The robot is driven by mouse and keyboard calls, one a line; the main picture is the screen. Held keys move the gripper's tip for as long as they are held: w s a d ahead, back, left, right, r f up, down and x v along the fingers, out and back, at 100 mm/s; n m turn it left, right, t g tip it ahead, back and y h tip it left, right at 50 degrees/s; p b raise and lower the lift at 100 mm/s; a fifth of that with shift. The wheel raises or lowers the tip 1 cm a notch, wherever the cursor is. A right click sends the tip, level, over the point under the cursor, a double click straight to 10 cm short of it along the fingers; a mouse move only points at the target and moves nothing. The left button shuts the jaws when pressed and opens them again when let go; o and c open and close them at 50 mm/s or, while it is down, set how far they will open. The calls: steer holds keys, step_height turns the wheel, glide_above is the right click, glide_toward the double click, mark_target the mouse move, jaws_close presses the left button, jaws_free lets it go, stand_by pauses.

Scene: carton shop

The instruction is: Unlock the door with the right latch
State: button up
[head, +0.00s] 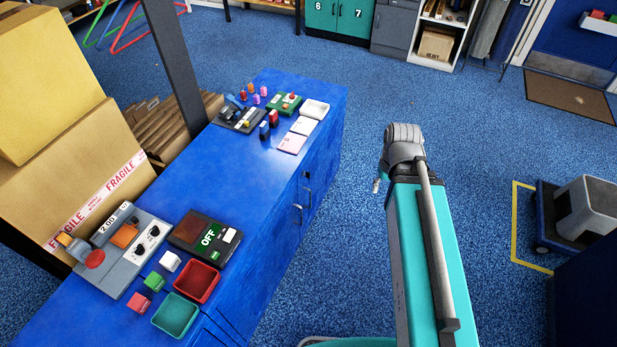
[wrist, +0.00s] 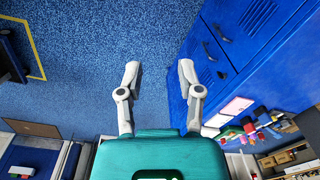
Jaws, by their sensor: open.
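A blue cabinet (head: 325,150) stands left of my arm in the head view, with dark handle or latch pieces (head: 298,213) on its right-hand front. In the wrist view its blue front (wrist: 245,50) fills the upper right, with several dark curved fittings, one high up (wrist: 222,34) and one lower (wrist: 222,75). Which one is the right latch I cannot tell. My gripper (wrist: 159,72) is open and empty, its fingers spread over the blue floor beside the cabinet and apart from the fittings. In the head view it is mostly hidden by my arm.
The cabinet top holds a grey control box (head: 122,250), a red tray (head: 196,282), a green tray (head: 175,315) and small blocks. Cartons (head: 75,150) stand at the left. A dolly (head: 560,220) stands at the right.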

steer(key=w+a+f+n+y+b, duration=0.3)
steer(key=w+a+f+y+b, duration=0.15)
steer(key=f+b, duration=0.6)
steer(key=n+t+y+b, duration=0.6)
steer(key=n+y+b, duration=0.5)
steer(key=b, duration=2.3)
glide_toward(308, 175)
steer(key=s+d+f, duration=0.1)
steer(key=d, duration=0.2)
steer(key=shift+d+f+y+b, duration=0.2)
steer(key=shift+d+y+b, duration=0.2)
steer(key=shift+y+b, duration=0.2)
steer(key=shift+a, duration=0.15)
steer(key=shift+x, duration=6.8)
steer(key=shift+w, duration=0.15)
jaws_close()
